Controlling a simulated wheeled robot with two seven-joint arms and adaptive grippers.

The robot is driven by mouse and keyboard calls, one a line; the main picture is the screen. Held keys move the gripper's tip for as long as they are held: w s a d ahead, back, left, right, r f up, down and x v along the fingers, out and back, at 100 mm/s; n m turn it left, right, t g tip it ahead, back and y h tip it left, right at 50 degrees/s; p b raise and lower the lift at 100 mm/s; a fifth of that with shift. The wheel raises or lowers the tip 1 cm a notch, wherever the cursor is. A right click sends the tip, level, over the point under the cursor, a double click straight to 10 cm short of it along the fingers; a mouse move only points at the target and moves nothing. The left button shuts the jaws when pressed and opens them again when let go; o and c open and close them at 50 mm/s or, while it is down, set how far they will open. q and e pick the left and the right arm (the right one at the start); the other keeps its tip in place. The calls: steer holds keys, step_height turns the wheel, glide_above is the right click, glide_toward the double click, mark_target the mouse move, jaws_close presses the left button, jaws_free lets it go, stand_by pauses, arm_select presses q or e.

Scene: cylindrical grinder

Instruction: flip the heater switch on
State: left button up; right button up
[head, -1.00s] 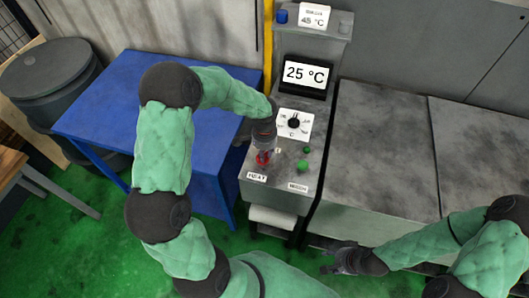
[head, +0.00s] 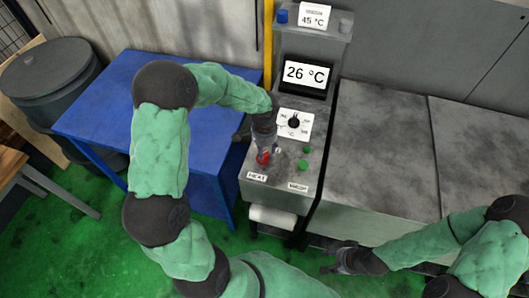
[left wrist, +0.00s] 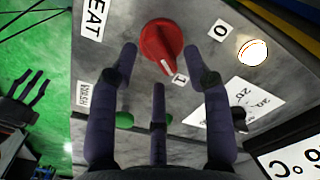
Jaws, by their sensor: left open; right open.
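The red heater switch (head: 263,157) is a rotary knob on the grey control panel (head: 250,187). In the left wrist view the knob (left wrist: 159,43) has its white mark pointing at the "1" label (left wrist: 180,79); the "0" label (left wrist: 220,30) is to the right. My left gripper (head: 264,148) is right over the knob. Its dark fingers (left wrist: 160,62) are open, spread around the knob, with a visible gap on each side. A round light (left wrist: 252,52) near the "0" glows white with an orange rim. My right gripper (head: 332,262) is open, low in front of the grey bench.
The display (head: 306,74) reads 26 °C. Below it is a temperature dial (head: 294,123), and two green buttons (head: 303,165) are right of the knob. A blue table (head: 100,115) stands left, and a grey bench (head: 380,150) stands right.

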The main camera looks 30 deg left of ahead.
mark_target(265, 153)
arm_select(q)
step_height(265, 153, up, 10)
stand_by(0.4)
steer(key=shift+f, duration=0.1)
